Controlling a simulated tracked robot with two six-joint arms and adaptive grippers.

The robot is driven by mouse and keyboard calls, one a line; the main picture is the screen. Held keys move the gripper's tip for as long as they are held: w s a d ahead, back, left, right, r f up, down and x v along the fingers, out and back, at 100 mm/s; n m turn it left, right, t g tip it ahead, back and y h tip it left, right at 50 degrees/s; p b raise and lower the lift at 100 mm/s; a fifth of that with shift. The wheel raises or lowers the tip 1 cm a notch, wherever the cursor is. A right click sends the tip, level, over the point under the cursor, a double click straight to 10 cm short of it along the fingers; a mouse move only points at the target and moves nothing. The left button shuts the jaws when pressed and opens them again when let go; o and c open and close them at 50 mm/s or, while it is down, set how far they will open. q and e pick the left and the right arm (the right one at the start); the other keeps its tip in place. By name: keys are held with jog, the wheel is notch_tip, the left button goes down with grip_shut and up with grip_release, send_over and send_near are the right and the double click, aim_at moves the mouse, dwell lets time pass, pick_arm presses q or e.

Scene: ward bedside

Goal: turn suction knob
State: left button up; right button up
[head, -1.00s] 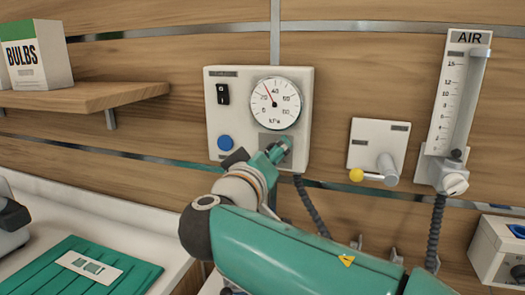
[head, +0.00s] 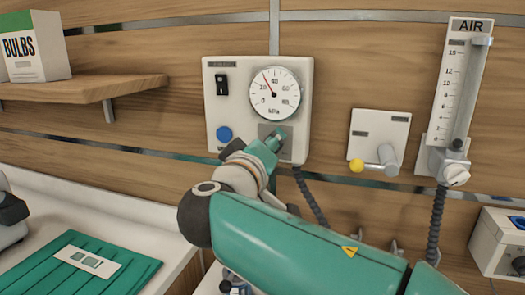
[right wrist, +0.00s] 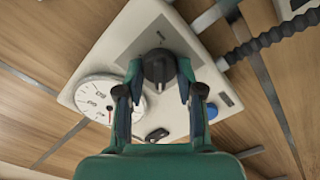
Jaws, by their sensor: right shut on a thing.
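The suction panel (head: 218,108) is a white wall box with a round gauge (head: 274,95), a dark rocker switch and a blue button. Its gauge needle points up and left, between 20 and 40. The black suction knob (right wrist: 158,68) is on a grey plate at the panel's lower right. My right gripper (right wrist: 159,77) is shut on the knob, one finger on each side. In the head view my right gripper (head: 272,143) reaches the panel from below and hides the knob. My left gripper is out of view.
A plate with a yellow-tipped lever (head: 357,166) and an AIR flowmeter (head: 457,95) are on the wall to the right. A dark hose (head: 310,195) hangs below the panel. A shelf with a BULBS box (head: 35,45) and a green folded cloth (head: 75,270) are left.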

jog(key=shift+a+f, duration=0.1)
jog(key=shift+f, duration=0.05)
jog(key=o, duration=1.1)
jog(key=v, duration=1.2)
